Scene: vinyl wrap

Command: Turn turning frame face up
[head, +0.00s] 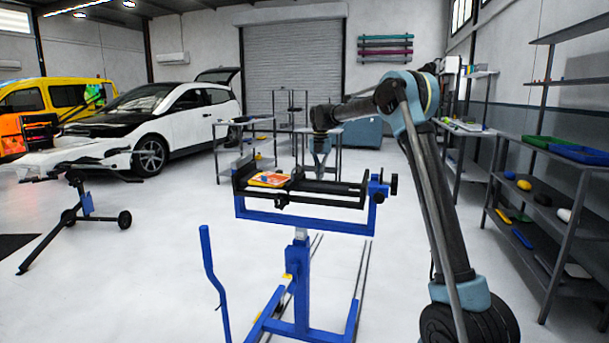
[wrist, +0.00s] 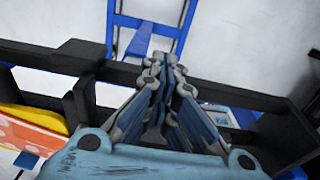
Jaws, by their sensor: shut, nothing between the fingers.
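The turning frame is a blue stand with black rails (head: 340,187) on top, in the middle of the head view. Its blue crossbar (head: 300,217) runs level below the rails, and a black knob sits at its right end. An orange and yellow piece (head: 268,179) lies at the rails' left end; it also shows at the left of the wrist view (wrist: 28,132). My gripper (head: 320,176) points down at the middle of the rails. In the wrist view my gripper (wrist: 160,62) is shut and empty, its fingertips over a black rail (wrist: 60,62). Whether they touch it I cannot tell.
Metal shelving (head: 560,190) with small items stands at the right. A small blue and black wheeled stand (head: 85,203) is at the left. A white car (head: 165,115) is parked behind it. Open floor lies between the stand and the turning frame.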

